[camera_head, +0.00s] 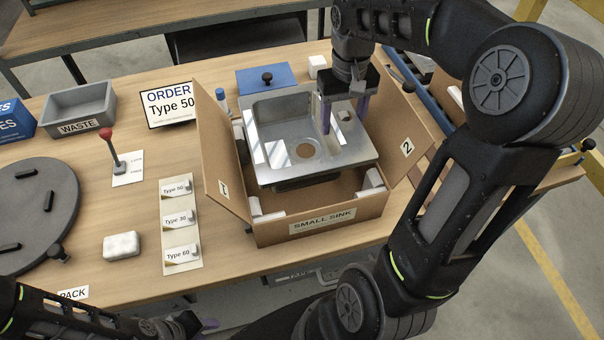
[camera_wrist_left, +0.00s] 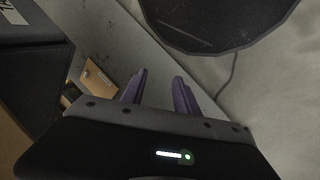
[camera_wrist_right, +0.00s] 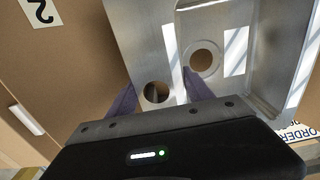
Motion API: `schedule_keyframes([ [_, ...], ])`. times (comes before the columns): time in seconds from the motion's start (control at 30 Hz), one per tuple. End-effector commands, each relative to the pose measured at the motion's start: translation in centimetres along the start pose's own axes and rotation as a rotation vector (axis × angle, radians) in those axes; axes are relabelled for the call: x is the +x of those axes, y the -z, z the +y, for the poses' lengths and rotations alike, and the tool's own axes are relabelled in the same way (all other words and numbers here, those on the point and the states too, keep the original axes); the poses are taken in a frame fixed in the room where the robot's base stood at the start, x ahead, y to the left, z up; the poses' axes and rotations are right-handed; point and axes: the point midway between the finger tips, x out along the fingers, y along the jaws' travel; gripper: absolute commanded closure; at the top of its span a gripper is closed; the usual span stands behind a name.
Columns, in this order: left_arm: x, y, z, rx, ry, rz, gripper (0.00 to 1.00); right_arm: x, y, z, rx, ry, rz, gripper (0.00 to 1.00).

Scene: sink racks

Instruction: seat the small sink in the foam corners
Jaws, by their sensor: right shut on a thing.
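The small sink (camera_head: 285,128) is a grey metal basin with a round drain hole, inside the open cardboard box (camera_head: 330,208) labelled SMALL SINK. White foam corners show at the box's front right (camera_head: 373,179) and front left (camera_head: 257,209); the back ones are mostly hidden. The sink's near edge is above and behind the front foam, apart from it. My right gripper (camera_head: 343,112) is shut on the sink at its right ledge, fingers either side of a hole, also seen in the right wrist view (camera_wrist_right: 160,95). My left gripper (camera_wrist_left: 159,90) is open and empty, away from the box.
Box flaps 1 (camera_head: 214,145) and 2 (camera_head: 405,135) stand open at the sides. A blue panel (camera_head: 263,79) lies behind the box. Type cards (camera_head: 180,220), a white block (camera_head: 122,246), a red-topped lever (camera_head: 110,146) and a waste tray (camera_head: 82,110) stand to the left.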

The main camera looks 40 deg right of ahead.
Motion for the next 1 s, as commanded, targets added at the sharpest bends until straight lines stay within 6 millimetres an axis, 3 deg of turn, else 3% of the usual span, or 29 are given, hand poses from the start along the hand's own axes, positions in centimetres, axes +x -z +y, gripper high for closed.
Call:
schedule_keyframes([
  [0.17, -0.1, 0.0, 0.0, 0.000, 0.000, 0.001, 0.64, 0.5, 0.0, 0.0, 0.001, 0.001, 0.001, 1.00],
  [0.53, -0.5, 0.0, 0.2, 0.000, 0.000, 0.001, 0.64, 5.7, 0.0, 0.0, 0.001, 0.000, 0.000, 1.00],
  [1.0, -0.5, 0.0, 0.2, 0.000, 0.001, 0.000, 0.64, 6.9, 0.1, 0.0, 0.001, 0.001, 0.001, 1.00],
])
